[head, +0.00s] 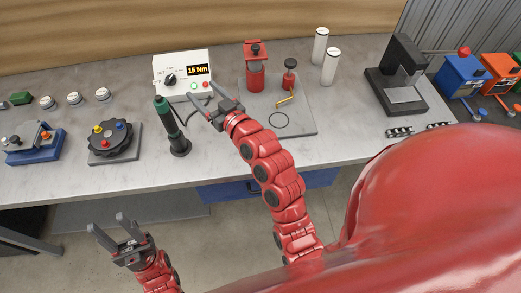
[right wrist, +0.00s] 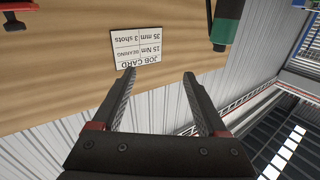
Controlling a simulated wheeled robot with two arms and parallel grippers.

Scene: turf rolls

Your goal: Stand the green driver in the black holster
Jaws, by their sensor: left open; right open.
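The green driver (head: 162,106), dark with a green upper part, stands nearly upright on the workbench. Its lower end is at the black holster (head: 180,148), and it appears to sit in it; how deep I cannot tell. My right gripper (head: 202,91) is open and empty, just right of the driver's top and in front of the white controller. In the right wrist view, part of the driver (right wrist: 226,22) shows at the top right, apart from my open right fingers (right wrist: 160,75). My left gripper (head: 110,224) is open and empty, in front of the bench over the floor.
A white controller (head: 184,72) reading 15 Nm stands behind the driver. A black knobbed fixture (head: 114,142) is to the left, a red press fixture on a grey plate (head: 304,121) to the right. A job card (right wrist: 136,47) is on the wooden back panel.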

